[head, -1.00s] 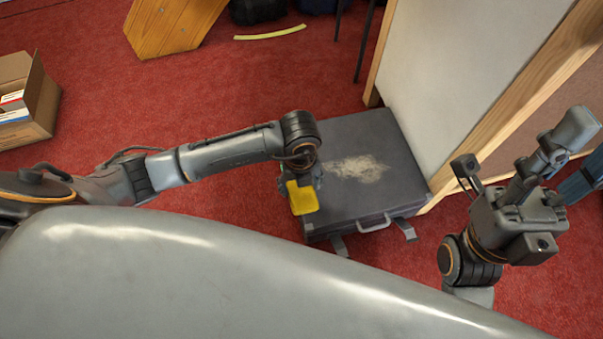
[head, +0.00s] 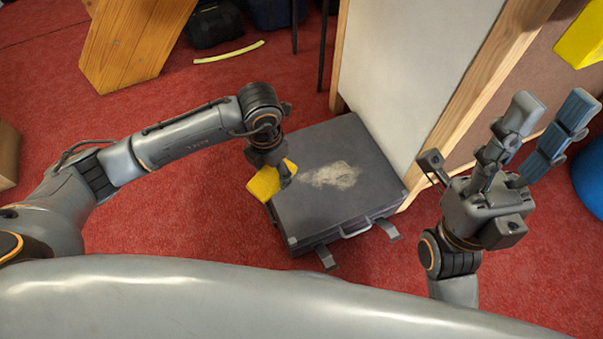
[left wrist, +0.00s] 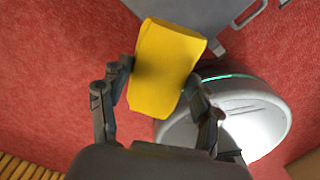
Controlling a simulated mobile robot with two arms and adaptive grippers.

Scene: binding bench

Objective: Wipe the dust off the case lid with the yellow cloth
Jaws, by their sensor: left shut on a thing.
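The dark grey case (head: 315,205) lies flat on the red carpet, its handle and open latches facing me. A pale patch of dust (head: 332,174) lies around the middle of its lid. My left gripper (head: 282,180) is shut on the yellow cloth (head: 264,184) at the left edge of the case; I cannot tell whether the cloth touches the lid. In the left wrist view the cloth (left wrist: 167,67) sits between the two fingers, with a corner of the case (left wrist: 222,18) beyond it. My right gripper (head: 545,125) is raised at the right, fingers apart and empty.
A white panel with a wooden frame (head: 415,75) stands right behind the case. A wooden piece (head: 130,45) and dark bags (head: 213,25) are at the back, near a yellow strip (head: 228,52) on the carpet. Carpet left of the case is clear.

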